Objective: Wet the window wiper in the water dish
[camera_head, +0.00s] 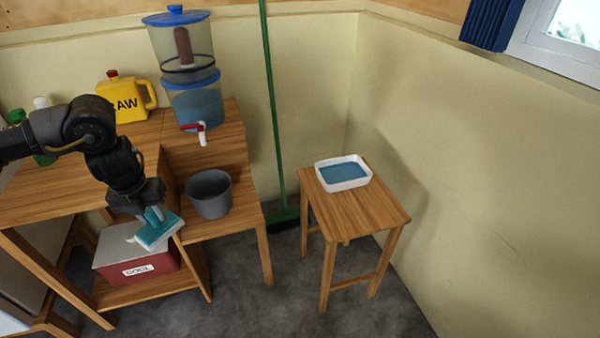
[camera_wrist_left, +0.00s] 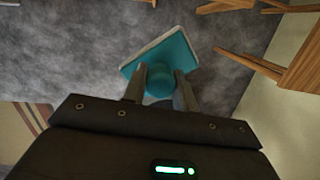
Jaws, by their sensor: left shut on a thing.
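The window wiper (camera_head: 158,232) is teal with a pale edge. My left gripper (camera_head: 150,211) is shut on its handle and holds it in the air in front of the wooden shelf unit. The wiper also shows in the left wrist view (camera_wrist_left: 160,50), its handle between the two fingers (camera_wrist_left: 160,88) and its flat head beyond them. The water dish (camera_head: 343,173) is a white rectangular tray with blue water, on a small wooden stool (camera_head: 358,207) to the right, well apart from the wiper. My right gripper is not in view.
A grey bucket (camera_head: 209,194) stands on the lower wooden shelf, below a water dispenser (camera_head: 195,104). A yellow jug (camera_head: 127,98) stands behind. A red box (camera_head: 138,262) sits below the wiper. A green broom (camera_head: 272,110) leans between unit and stool. Floor is clear in front.

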